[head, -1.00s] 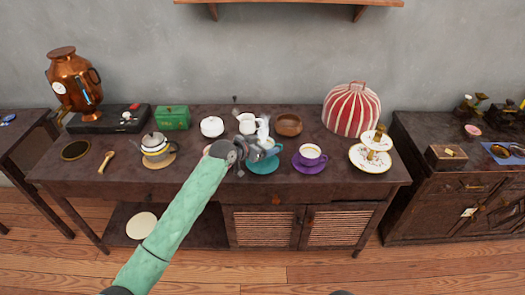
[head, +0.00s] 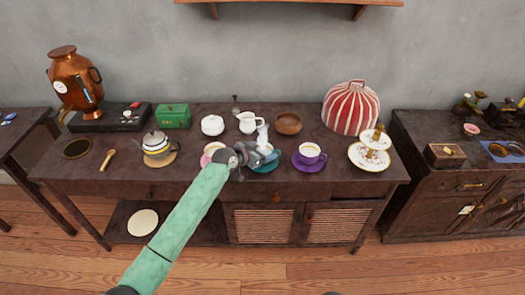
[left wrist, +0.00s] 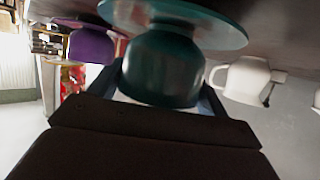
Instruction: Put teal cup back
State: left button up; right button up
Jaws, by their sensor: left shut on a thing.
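The teal cup (left wrist: 165,68) is between the fingers of my left gripper (left wrist: 165,95), which is shut on it. In the left wrist view, which looks upside down, the cup's base meets or nearly meets the teal saucer (left wrist: 222,28); I cannot tell if it bears on it. In the head view my left gripper (head: 258,158) reaches in from the left over the teal saucer (head: 265,169) and hides most of the cup. My right gripper is not in view.
Close by are a purple cup on a purple saucer (head: 298,167) to the right, a pink-rimmed cup (head: 211,150) to the left and a white pitcher (head: 247,123) behind. A tiered plate stand (head: 370,160) stands farther right. The table's front strip is clear.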

pick_arm(q)
jog(key=shift+f, duration=0.1)
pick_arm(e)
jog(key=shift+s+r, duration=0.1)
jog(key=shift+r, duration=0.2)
pick_arm(q)
jog(key=o, duration=1.2)
jog(key=shift+o, duration=0.2)
jog(key=shift+r, duration=0.2)
jog(key=shift+s+a, duration=0.25)
jog(key=shift+a, duration=0.1)
jog(key=b+v, duration=0.2)
jog(key=v, duration=0.9)
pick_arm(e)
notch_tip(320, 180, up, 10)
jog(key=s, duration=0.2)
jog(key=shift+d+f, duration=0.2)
